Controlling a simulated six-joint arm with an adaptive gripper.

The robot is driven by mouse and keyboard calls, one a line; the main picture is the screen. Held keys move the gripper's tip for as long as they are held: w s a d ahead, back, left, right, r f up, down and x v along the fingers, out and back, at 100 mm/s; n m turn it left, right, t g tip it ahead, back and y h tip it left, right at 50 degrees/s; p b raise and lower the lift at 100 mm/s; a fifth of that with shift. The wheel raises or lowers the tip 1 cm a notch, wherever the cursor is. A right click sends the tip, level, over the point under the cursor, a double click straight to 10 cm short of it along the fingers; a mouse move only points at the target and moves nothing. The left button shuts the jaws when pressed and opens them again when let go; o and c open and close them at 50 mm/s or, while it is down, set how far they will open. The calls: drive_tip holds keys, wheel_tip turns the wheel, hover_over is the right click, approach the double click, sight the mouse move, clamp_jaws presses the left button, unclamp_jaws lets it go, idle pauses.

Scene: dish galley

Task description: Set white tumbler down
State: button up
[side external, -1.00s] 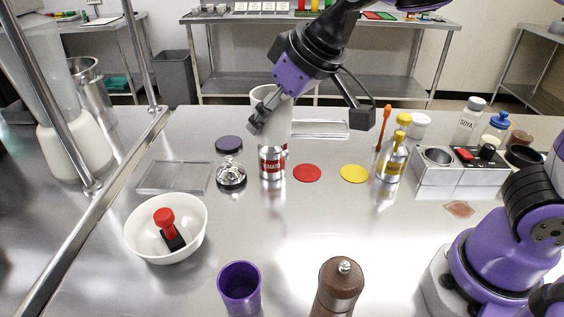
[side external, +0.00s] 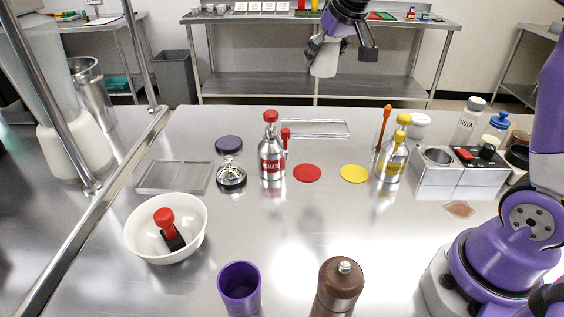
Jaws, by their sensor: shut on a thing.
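The white tumbler (side external: 325,60) is held in my gripper (side external: 316,46) at the top of the side external view. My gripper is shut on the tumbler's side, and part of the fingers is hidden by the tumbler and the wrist. The tumbler is about upright and hangs in the air, well clear of the steel counter (side external: 330,245). In the picture it overlaps the back shelf table behind the counter.
A red-capped tomato bottle (side external: 271,160), a red disc (side external: 307,173), a yellow disc (side external: 354,174) and a yellow-capped bottle (side external: 392,160) stand mid-counter. A white bowl (side external: 140,240), purple cup (side external: 239,288) and brown mill (side external: 338,288) are nearer. Bare counter lies between.

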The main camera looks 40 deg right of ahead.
drive_tip(key=shift+d+f+m, duration=0.1)
drive_tip(key=shift+d+m, duration=0.2)
drive_tip(key=shift+d, duration=0.75)
drive_tip(key=f, duration=2.1)
drive_tip(key=shift+a, duration=0.25)
drive_tip(key=o, duration=1.2)
drive_tip(key=shift+f, duration=0.1)
drive_tip(key=shift+c, duration=0.2)
